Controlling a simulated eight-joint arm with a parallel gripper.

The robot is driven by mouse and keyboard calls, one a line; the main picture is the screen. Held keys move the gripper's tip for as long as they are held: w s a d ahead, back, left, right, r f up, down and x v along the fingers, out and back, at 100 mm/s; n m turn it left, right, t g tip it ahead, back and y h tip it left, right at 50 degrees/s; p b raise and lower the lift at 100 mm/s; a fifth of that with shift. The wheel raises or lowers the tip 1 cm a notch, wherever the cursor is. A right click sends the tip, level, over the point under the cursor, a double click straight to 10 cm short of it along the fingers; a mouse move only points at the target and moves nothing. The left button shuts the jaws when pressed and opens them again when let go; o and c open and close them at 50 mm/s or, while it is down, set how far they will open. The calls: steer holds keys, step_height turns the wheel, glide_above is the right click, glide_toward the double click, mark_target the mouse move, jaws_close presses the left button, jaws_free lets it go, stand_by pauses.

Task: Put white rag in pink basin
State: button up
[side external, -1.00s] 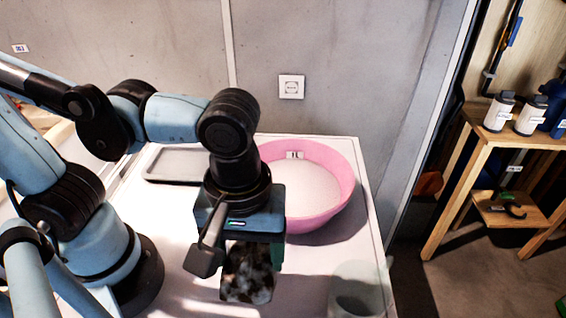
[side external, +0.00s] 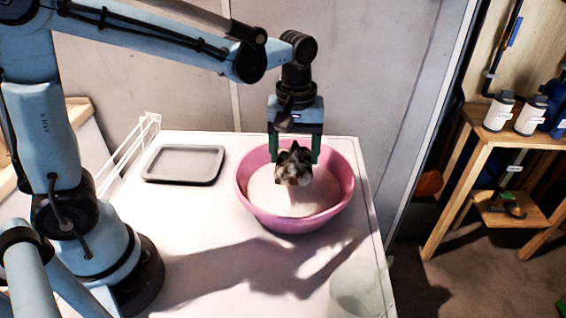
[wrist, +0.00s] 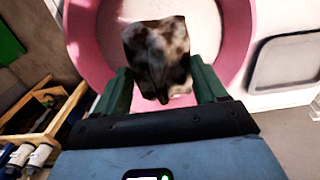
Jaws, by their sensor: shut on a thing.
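The rag (side external: 293,165) is a crumpled cloth, mottled dark and off-white. My gripper (side external: 295,158) is shut on it and holds it over the pink basin (side external: 345,190) in the side view. In the wrist view the rag (wrist: 157,58) hangs between the green fingers of my gripper (wrist: 160,88), with the basin (wrist: 240,30) around and beyond it. The basin is round, with a pale inside bottom. The rag appears to be above the bottom; the exact height is hard to tell.
A grey tray (side external: 184,164) lies left of the basin on the white table (side external: 200,225). A clear cup (side external: 357,288) stands at the table's front right corner. A wooden shelf (side external: 475,160) with bottles stands beyond the right edge. The middle of the table is clear.

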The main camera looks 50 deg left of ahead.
steer(key=shift+f, duration=4.25)
steer(key=shift+f, duration=0.15)
steer(key=o, duration=1)
steer(key=shift+o, duration=0.2)
